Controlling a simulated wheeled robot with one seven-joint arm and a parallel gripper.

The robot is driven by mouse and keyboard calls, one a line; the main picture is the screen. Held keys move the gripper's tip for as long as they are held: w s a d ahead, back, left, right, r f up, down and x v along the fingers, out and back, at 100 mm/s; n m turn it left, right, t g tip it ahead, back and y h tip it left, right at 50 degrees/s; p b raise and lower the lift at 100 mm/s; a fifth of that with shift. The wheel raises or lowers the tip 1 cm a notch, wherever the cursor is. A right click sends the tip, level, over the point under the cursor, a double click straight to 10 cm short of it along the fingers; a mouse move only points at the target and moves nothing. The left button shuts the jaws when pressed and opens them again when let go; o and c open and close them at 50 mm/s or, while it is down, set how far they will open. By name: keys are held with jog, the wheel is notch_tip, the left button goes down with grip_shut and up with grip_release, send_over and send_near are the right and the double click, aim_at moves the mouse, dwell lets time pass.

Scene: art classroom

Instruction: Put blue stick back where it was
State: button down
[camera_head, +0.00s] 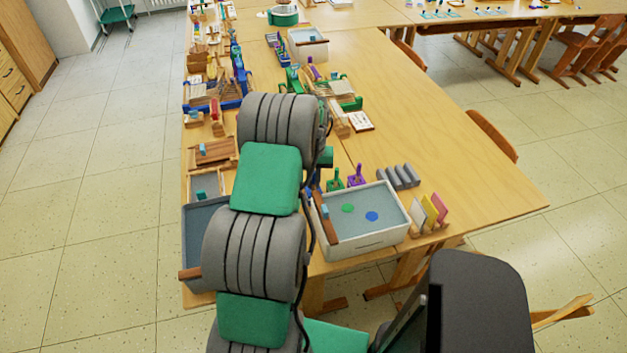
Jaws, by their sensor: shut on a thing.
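My green and grey arm rises through the middle of the view and reaches over the near table. My gripper is hidden behind the arm's own links, so its jaws and what they hold do not show. I cannot make out the blue stick for sure. A small blue piece (325,211) shows at the brown bar (329,228) on the left side of a white-rimmed tub (366,244). Another small blue piece (200,194) lies in a tray left of my arm.
Green and purple stands (356,176), grey cylinders (403,177) and coloured cards (435,210) stand around the tub. A grey-blue tray (198,250) sits at the table's left edge. Crowded holders line the left side further back. The table's right part (470,180) is clear.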

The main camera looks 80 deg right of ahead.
jog(key=shift+f, duration=0.4)
jog(key=c, duration=1.5)
grip_release()
notch_tip(320, 180, up, 12)
jog(key=b, duration=0.3)
jog(key=w+a+r+n+t+h, duration=0.1)
jog(key=w+a+r+n, duration=0.25)
jog(key=w+a, duration=0.75)
jog(key=w+a+r+n, duration=0.35)
jog(key=w+a, duration=0.55)
jog(key=w, duration=0.4)
jog(key=w+a+r+n+t, duration=0.1)
jog(key=w+a+n, duration=0.1)
jog(key=a, duration=0.7)
jog(key=w+a+r+n, duration=0.1)
jog(key=a+n, duration=0.1)
jog(key=a, duration=0.6)
jog(key=s+a+n, duration=0.1)
jog(key=a, duration=0.4)
jog(key=s+a+f+n+t, duration=0.1)
jog(key=a+n, duration=0.1)
jog(key=a, duration=0.4)
jog(key=s+a+f+n+y, duration=0.1)
jog(key=s+a, duration=0.1)
jog(key=a, duration=0.3)
jog(key=shift+a+n+t, duration=0.25)
jog(key=shift+n+t, duration=0.05)
